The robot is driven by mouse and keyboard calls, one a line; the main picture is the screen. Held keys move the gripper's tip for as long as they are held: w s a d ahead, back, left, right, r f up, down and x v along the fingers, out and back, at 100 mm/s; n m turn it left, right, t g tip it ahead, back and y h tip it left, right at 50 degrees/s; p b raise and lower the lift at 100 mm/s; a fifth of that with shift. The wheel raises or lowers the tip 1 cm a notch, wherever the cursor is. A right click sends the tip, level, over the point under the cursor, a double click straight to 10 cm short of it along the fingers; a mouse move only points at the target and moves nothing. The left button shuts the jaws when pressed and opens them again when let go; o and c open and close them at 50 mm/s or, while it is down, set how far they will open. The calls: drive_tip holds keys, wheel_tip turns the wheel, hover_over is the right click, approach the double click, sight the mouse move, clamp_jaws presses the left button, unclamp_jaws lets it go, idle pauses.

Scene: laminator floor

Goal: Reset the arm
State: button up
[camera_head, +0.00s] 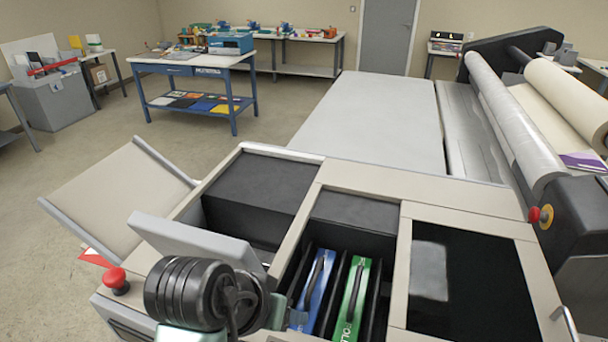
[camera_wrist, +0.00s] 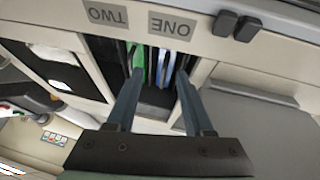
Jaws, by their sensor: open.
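My gripper (camera_wrist: 159,78) shows in the wrist view with its two blue-grey fingers apart. Nothing is seen held between them. They point at a dark slotted bay that holds a blue cartridge (camera_wrist: 163,66) and a green cartridge (camera_wrist: 139,58). Whether the fingertips are above the cartridges or down among them, I cannot tell. In the head view the blue cartridge (camera_head: 317,287) and green cartridge (camera_head: 351,297) stand side by side in the bay, each with a dark handle.
Labels ONE (camera_wrist: 172,25) and TWO (camera_wrist: 106,14) appear upside down on the machine frame. A tilted grey panel (camera_head: 199,240) stands close to my arm, with a red button (camera_head: 117,280) at left. A large roller (camera_head: 510,120) stands at right. Open floor lies at left.

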drive_tip(key=w+d+r+t+b, duration=0.1)
drive_tip(key=w+d+r+t, duration=0.1)
drive_tip(key=w+r+t, duration=0.5)
drive_tip(key=w+d+r+t+b, duration=0.2)
drive_tip(key=d+r+t, duration=0.15)
drive_tip(key=r, duration=0.85)
drive_tip(key=s+r+n+t+y+b, duration=0.1)
drive_tip(key=s+r+t, duration=0.5)
drive_tip(key=r, duration=0.5)
drive_tip(key=s+a+r+n+t+y+b, duration=0.1)
drive_tip(key=s+r+n+t+y, duration=0.1)
drive_tip(key=s+r+t, duration=0.4)
wheel_tip(320, 180, up, 5)
drive_tip(key=shift+s+a+r, duration=0.1)
drive_tip(key=shift+s+a, duration=0.2)
drive_tip(key=shift+s, duration=0.6)
drive_tip(key=shift+c, duration=0.2)
